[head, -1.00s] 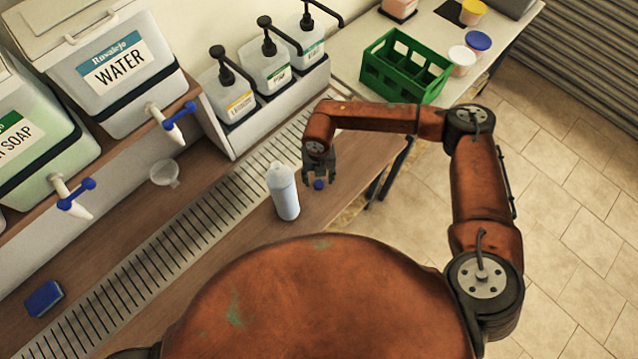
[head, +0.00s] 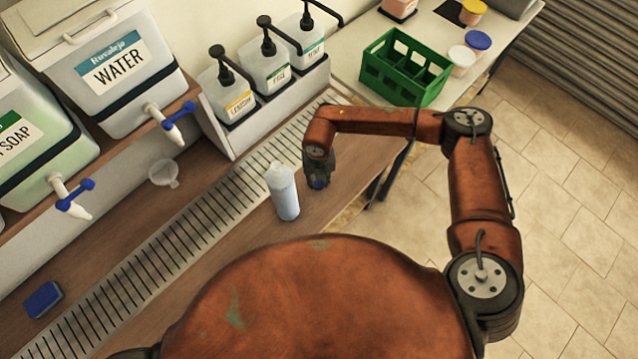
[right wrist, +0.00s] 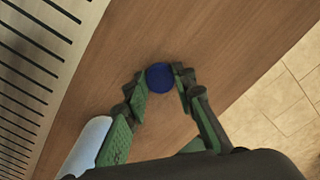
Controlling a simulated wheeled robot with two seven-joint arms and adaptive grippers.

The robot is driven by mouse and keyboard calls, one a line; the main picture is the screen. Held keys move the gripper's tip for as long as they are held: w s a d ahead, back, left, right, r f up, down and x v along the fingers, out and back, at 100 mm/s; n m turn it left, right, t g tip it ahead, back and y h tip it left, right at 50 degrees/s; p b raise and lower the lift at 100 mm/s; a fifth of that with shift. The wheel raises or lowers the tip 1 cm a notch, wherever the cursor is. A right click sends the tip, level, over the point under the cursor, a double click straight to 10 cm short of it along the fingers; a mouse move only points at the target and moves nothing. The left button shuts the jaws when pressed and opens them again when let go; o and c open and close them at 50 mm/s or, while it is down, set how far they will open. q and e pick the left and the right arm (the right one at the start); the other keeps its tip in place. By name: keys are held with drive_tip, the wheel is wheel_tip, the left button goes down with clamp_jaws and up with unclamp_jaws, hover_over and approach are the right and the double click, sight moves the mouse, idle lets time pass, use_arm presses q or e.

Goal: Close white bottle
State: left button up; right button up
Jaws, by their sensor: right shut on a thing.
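The white bottle (head: 284,192) stands upright on the wooden counter beside the metal drain grate, with its mouth uncovered and a pale blue body. Part of it shows at the lower left of the right wrist view (right wrist: 88,146). The blue cap (right wrist: 160,77) is between the fingertips of my right gripper (right wrist: 159,82), which is shut on it at the counter, just right of the bottle. In the head view my right gripper (head: 318,178) points down and mostly hides the cap. My left gripper is not in view.
The slotted drain grate (head: 185,232) runs along the counter. Pump bottles (head: 268,70) stand in a rack behind, with a green crate (head: 403,68) on the far table. A funnel (head: 164,173) and a blue sponge (head: 43,299) lie at the left. The counter's right edge is close.

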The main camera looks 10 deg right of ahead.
sight(319, 183)
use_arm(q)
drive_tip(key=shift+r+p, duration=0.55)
use_arm(e)
wheel_tip(319, 183, up, 10)
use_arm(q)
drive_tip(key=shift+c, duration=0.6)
